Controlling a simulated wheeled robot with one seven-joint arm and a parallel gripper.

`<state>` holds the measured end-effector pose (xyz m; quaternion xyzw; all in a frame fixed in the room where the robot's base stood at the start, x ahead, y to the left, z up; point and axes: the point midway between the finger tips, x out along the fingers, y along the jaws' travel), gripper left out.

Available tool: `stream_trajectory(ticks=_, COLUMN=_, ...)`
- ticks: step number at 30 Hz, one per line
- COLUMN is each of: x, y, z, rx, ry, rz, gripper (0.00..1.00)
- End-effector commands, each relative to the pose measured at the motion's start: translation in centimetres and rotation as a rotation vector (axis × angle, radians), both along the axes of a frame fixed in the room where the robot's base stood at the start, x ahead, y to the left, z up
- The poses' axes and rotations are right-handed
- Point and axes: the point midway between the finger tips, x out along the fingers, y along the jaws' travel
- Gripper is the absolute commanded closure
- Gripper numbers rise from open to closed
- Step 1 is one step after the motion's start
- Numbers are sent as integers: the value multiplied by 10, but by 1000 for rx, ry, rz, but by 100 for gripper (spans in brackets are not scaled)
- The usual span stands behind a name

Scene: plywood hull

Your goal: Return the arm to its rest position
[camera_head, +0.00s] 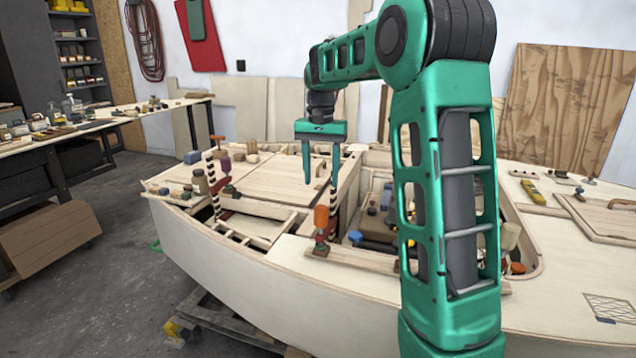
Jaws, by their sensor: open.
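My gripper (320,165) hangs at the end of my green arm, with its fingers pointing down. The two fingers are spread apart and nothing shows between them. It is in front of and above the deck of the plywood hull (270,290). My arm rises at the right of the view, bends at the top and reaches left. The arm's lower part hides some of the hull's deck and cockpit.
Several small tools and blocks lie around the openings. A workbench (95,125) runs along the left. A plywood sheet (565,110) leans at the back right. The floor at left has free room.

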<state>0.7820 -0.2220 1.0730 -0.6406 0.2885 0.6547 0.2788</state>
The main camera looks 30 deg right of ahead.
Motion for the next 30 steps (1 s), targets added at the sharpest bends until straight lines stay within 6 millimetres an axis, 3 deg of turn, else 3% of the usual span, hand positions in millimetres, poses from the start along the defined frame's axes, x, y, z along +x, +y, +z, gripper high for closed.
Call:
stream_trajectory(ticks=12, x=-1, y=0, z=0, rx=0, ry=0, rz=1, gripper=50)
stream_trajectory(ticks=16, x=-16, y=1, z=1, rx=-7, ry=2, rz=10, gripper=50)
stream_trajectory(ticks=20, x=-57, y=2, z=2, rx=-23, ry=3, rz=39, gripper=50)
stream_trajectory(ticks=30, x=-208, y=12, z=-23, rx=-35, ry=5, rz=138, gripper=50)
